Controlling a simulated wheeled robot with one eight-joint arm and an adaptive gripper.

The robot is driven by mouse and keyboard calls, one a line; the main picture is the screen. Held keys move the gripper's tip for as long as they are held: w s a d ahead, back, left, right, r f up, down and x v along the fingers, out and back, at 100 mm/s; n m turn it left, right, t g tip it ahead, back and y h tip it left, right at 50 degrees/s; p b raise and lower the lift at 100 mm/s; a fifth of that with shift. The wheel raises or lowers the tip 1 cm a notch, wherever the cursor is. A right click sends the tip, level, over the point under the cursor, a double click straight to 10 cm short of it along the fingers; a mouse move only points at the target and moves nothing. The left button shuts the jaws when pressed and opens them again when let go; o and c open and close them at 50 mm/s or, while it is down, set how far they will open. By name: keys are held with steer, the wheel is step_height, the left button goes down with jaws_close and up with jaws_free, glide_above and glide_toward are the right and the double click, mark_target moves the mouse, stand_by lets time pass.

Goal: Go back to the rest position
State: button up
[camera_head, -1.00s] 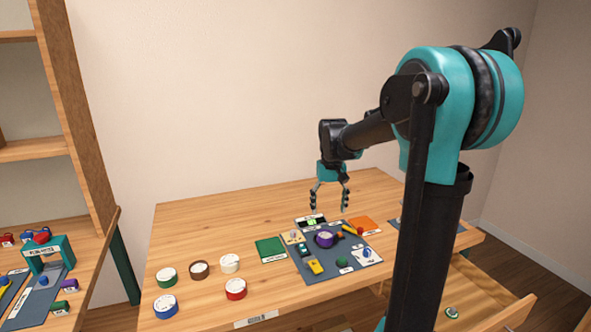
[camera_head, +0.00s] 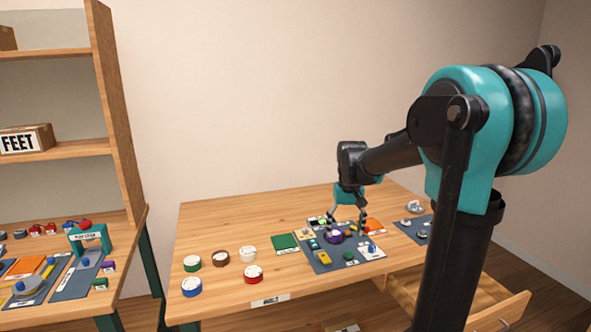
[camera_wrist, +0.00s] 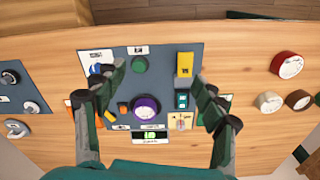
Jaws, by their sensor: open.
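My gripper (camera_head: 347,230) is open and empty, pointing down above the dark panel (camera_head: 318,268) on the wooden table. In the wrist view my gripper (camera_wrist: 160,90) shows its two fingers spread wide, with the purple dial (camera_wrist: 146,108) between and beneath them. The panel (camera_wrist: 160,60) also carries a green knob (camera_wrist: 139,64), a yellow block (camera_wrist: 185,64) and a small lit green display (camera_wrist: 151,135). The fingers hide parts of the panel, including some of a blue piece at left. No object is between the fingertips.
Several round dials, such as the red one (camera_head: 253,274) and blue one (camera_head: 191,287), stand left on the table (camera_head: 225,215). An open drawer (camera_head: 492,300) juts out at front right. A shelf unit (camera_head: 125,120) stands at left. The table's back left is clear.

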steer(key=s+d+f+t, duration=0.1)
steer(key=s+f+t, duration=0.1)
steer(key=s+f, duration=0.4)
steer(key=s+d+f+t, duration=0.1)
steer(key=s+f, duration=0.6)
steer(key=s, duration=0.7)
steer(key=shift+d+f+m+t, duration=0.2)
steer(key=shift+d+m+t, duration=0.15)
steer(key=shift+d, duration=0.45)
steer(key=shift+s, duration=0.1)
